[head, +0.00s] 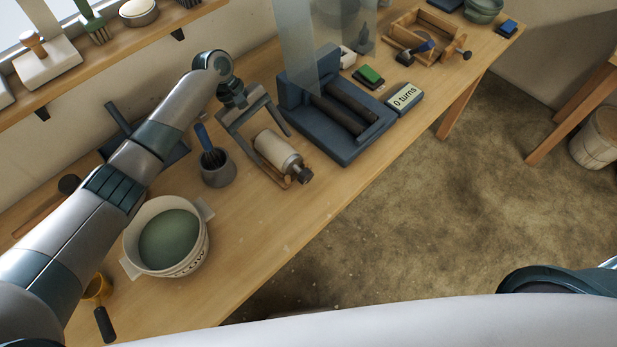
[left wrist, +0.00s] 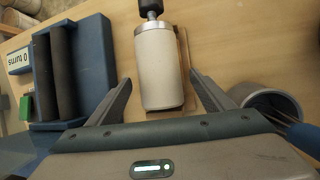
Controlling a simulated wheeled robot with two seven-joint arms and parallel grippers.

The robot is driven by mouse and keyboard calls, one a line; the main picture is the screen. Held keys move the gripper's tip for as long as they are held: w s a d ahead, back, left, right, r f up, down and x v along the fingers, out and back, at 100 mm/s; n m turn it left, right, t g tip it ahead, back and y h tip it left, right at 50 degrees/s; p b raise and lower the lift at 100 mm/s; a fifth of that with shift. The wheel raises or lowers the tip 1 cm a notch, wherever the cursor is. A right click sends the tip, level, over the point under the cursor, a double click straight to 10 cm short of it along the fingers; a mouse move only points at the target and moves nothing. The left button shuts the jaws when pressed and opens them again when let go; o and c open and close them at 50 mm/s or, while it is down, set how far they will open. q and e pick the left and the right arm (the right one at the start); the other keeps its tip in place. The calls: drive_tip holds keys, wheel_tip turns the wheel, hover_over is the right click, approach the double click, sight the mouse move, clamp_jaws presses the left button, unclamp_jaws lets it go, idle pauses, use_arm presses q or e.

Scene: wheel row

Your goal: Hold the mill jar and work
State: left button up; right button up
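The mill jar (head: 280,150) is a cream cylinder with a metal collar and dark knob, lying on its side on a wooden rest on the bench. In the left wrist view the jar (left wrist: 158,75) lies between my open fingers, with a gap on each side. My left gripper (head: 266,140) reaches over the jar's rear end. The blue roller stand (head: 335,150) with two dark, bare rollers stands to the right; it also shows in the left wrist view (left wrist: 95,75). A counter (head: 405,99) reads "0 turns". My right gripper is out of view.
A white tub (head: 168,237) holds green material. A clear upright panel (head: 297,45) rises at the roller stand. A green switch (head: 369,76) and a wooden box (head: 425,38) lie beyond.

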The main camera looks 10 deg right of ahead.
use_arm(q)
drive_tip(key=shift+f, duration=0.15)
drive_tip(key=shift+v, duration=2.55)
drive_tip(key=shift+r, duration=0.3)
drive_tip(key=shift+t, duration=0.3)
drive_tip(key=v, duration=0.6)
drive_tip(key=shift+s+d+r, duration=0.2)
drive_tip(key=shift+s+d, duration=0.05)
drive_tip(key=shift+s, duration=0.05)
drive_tip(key=shift+f, duration=0.2)
drive_tip(key=x, duration=1.1)
drive_tip(key=shift+s+f, duration=0.1)
drive_tip(key=shift+f, duration=0.3)
